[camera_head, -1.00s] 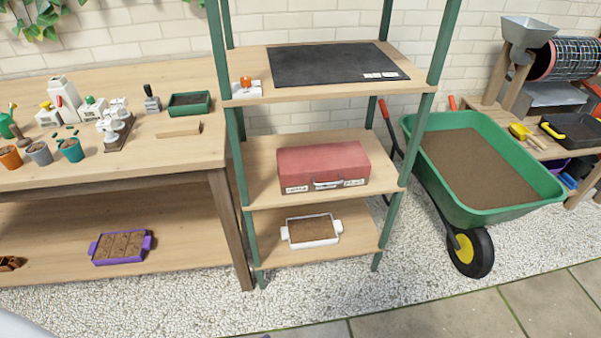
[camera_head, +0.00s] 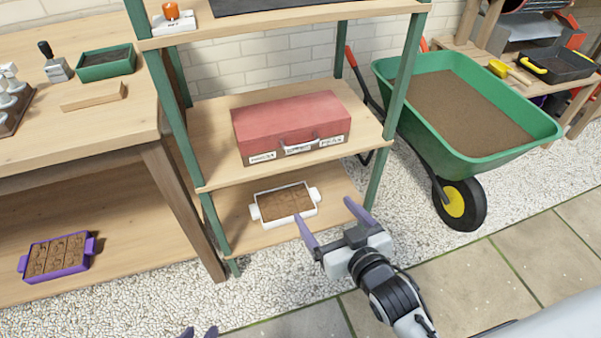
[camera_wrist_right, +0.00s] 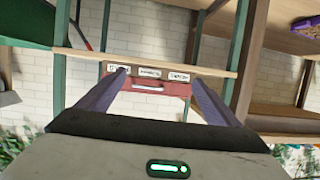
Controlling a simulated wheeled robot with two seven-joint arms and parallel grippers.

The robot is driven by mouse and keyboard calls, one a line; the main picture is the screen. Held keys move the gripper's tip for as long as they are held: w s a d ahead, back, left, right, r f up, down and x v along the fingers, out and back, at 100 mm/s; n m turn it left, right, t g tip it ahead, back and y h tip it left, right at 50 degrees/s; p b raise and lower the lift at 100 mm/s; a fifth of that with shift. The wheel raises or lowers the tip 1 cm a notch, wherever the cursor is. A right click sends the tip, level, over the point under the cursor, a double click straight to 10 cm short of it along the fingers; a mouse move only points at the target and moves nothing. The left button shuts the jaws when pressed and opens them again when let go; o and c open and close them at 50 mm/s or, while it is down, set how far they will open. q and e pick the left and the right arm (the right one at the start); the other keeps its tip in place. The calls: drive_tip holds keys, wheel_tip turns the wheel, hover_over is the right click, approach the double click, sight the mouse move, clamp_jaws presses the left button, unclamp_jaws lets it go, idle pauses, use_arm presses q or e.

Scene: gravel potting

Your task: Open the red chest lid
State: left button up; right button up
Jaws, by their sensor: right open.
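The red chest (camera_head: 288,118) sits with its lid shut on the middle shelf of the green-posted rack. A handle (camera_head: 299,145) and white labels are on its front face. My right gripper (camera_head: 327,214) is open and empty, in front of and below the chest, apart from it. The right wrist view looks between its spread fingers at the chest (camera_wrist_right: 148,90), which appears upside down with its labelled front showing.
A white-handled tray of soil (camera_head: 284,202) stands on the lower shelf (camera_head: 240,232). A green wheelbarrow (camera_head: 500,155) is at the right. A wooden bench (camera_head: 100,130) with a purple tray (camera_head: 58,257) below is at the left. The upper shelf (camera_head: 300,17) overhangs the chest.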

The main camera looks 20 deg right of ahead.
sight(304, 145)
drive_tip(key=w+r+t+b, duration=0.1)
drive_tip(key=w+b, duration=0.2)
drive_tip(key=w, duration=0.2)
drive_tip(key=w+r+t+b, duration=0.1)
drive_tip(key=w+b, duration=0.2)
drive_tip(key=w, duration=0.3)
drive_tip(key=w+r+t+b, duration=0.1)
drive_tip(key=w+b, duration=0.2)
drive_tip(key=w, duration=0.2)
drive_tip(key=shift+w+d+m+t+h, duration=0.2)
drive_tip(key=shift+d+m+t+h, duration=0.1)
drive_tip(key=shift+t, duration=0.1)
drive_tip(key=shift+w, duration=0.7)
use_arm(q)
drive_tip(key=d+f+m+g+h, duration=0.1)
drive_tip(key=d+f, duration=0.2)
drive_tip(key=f, duration=0.3)
drive_tip(key=shift+w+d, duration=0.25)
drive_tip(key=shift+w, duration=0.1)
use_arm(e)
drive_tip(key=c, duration=1.2)
use_arm(q)
drive_tip(key=shift+r, duration=0.15)
use_arm(e)
drive_tip(key=shift+r, duration=0.1)
